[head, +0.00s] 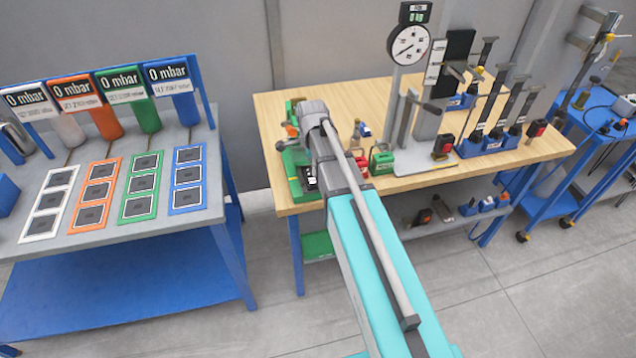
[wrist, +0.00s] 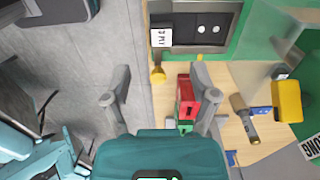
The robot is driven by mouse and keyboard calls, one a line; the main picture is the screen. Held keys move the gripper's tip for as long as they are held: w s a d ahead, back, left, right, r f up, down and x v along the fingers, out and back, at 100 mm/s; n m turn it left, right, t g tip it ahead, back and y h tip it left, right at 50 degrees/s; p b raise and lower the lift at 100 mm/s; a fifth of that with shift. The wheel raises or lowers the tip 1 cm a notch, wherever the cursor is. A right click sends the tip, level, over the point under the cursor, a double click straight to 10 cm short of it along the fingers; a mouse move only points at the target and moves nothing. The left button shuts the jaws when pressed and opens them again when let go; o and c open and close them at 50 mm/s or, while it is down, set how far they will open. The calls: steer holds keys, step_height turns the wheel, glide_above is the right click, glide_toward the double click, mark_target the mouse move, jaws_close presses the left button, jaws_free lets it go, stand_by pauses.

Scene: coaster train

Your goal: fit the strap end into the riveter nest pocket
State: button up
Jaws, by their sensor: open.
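My gripper (wrist: 160,72) is open in the wrist view, its two grey fingers wide apart with nothing held between them. Ahead of the fingertips is a grey metal block (wrist: 190,45) with two pale round spots, set in a green fixture (wrist: 245,25); it looks like the riveter nest, but I cannot make out the pocket. The green fixture also shows at the left of the wooden bench in the head view (head: 294,158). A yellow knob (wrist: 158,74) shows between the fingers. I cannot pick out the strap end. In the head view my arm hides the gripper.
A red block with a green base (wrist: 186,98) lies close to the right finger. A dial gauge stand (head: 408,45) rises mid-bench (head: 270,115). The bench's left edge drops to floor.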

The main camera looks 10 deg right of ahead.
steer(key=shift+s+n, duration=0.6)
steer(key=s+n, duration=1.4)
steer(key=n, duration=0.2)
steer(key=shift+s+a+n, duration=0.2)
steer(key=shift+s+n, duration=0.1)
stand_by(0.5)
